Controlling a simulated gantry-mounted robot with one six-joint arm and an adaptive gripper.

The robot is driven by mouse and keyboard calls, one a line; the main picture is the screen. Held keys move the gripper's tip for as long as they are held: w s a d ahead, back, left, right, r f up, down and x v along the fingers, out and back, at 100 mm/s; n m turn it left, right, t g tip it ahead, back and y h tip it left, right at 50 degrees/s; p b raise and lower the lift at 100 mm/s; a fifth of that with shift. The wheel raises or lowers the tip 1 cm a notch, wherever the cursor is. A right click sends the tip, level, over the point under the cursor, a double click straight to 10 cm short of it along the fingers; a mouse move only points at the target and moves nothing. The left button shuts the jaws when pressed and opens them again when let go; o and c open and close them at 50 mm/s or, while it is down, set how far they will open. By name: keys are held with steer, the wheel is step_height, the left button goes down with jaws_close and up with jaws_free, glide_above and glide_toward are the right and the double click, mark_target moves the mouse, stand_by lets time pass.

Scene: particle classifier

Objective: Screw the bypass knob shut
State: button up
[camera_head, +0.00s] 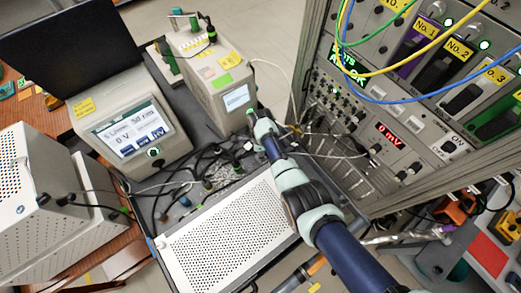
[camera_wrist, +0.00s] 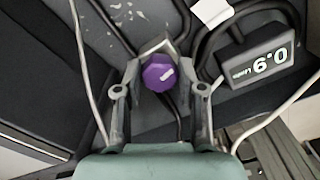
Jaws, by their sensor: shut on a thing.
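The bypass knob (camera_wrist: 158,76) is a round purple knob with a white mark, in the upper middle of the wrist view. My gripper (camera_wrist: 159,88) has its two grey fingers on either side of the knob and is shut on it. In the head view my arm reaches from the lower right to the middle, and my gripper (camera_head: 252,116) is at its far end beside the beige instrument. The knob cannot be made out in the head view.
A beige instrument (camera_head: 212,78), a touchscreen unit (camera_head: 130,130), a perforated white box (camera_head: 226,235) and a rack (camera_head: 400,130) with coloured cables surround my arm.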

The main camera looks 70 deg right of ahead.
steer(key=shift+m, duration=0.7)
steer(key=shift+r, duration=0.1)
steer(key=o, duration=1.1)
steer(key=shift+o, duration=0.2)
step_height(320, 180, up, 12)
